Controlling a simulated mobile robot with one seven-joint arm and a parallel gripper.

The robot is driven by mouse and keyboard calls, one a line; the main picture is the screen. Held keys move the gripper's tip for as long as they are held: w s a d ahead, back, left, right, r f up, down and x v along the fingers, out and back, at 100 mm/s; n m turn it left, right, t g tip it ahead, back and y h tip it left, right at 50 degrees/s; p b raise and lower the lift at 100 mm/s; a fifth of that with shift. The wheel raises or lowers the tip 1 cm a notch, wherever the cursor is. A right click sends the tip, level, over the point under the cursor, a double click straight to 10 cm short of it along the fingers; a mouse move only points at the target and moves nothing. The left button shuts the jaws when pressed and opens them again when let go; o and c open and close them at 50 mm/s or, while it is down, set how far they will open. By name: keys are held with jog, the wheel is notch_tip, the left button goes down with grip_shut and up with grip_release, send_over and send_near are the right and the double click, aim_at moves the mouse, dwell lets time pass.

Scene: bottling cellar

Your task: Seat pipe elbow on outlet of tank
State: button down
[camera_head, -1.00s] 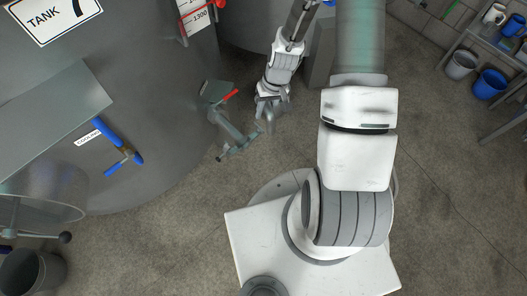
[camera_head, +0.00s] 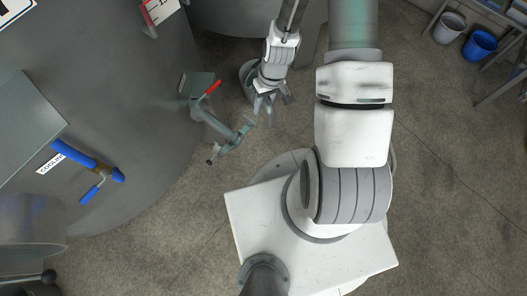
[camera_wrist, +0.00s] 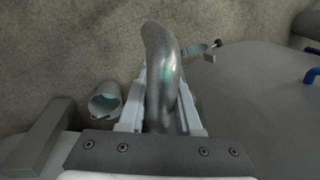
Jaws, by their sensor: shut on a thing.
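My gripper (camera_head: 268,92) is shut on the pipe elbow (camera_wrist: 163,75), a shiny grey metal bend that rises between the fingers in the wrist view. The large grey tank (camera_head: 130,100) fills the left of the head view. Its outlet (camera_head: 213,122) sticks out low from the wall, with a red-handled valve (camera_head: 212,88) and a clamp (camera_head: 232,142) at its end. The elbow is up and right of the outlet's end in the head view, apart from it.
A round open container (camera_wrist: 105,100) is left of my fingers in the wrist view. A blue-handled valve (camera_head: 95,165) is on the tank. Floor (camera_head: 450,170) is clear at right.

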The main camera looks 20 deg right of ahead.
jog(key=s+a+f+n+b, duration=0.15)
jog(key=s+f+b, duration=0.35)
jog(key=f+b, duration=0.5)
jog(key=s+a+f+n+b, duration=0.1)
jog(key=s+f+n+b, duration=0.25)
jog(key=f+b, duration=0.7)
jog(key=shift+w+a+f+p, duration=1.25)
jog(key=shift+w+a, duration=2.2)
jog(key=shift+w, duration=1.3)
jog(key=shift+g, duration=0.4)
jog(key=shift+w+d+b+x, duration=0.1)
jog(key=shift+d+b+x, duration=0.1)
jog(key=shift+b+x, duration=0.7)
jog(key=shift+w+d+b+x, duration=0.1)
jog(key=shift+d+b+x, duration=0.05)
jog(key=shift+b+x, duration=0.7)
jog(key=shift+w+d+b+x, duration=0.1)
jog(key=shift+d+b+x, duration=0.1)
jog(key=shift+b+x, duration=0.65)
jog(key=shift+x, duration=0.85)
jog(key=shift+d, duration=0.1)
jog(key=c, duration=0.5)
grip_release()
jog(key=shift+r, duration=0.1)
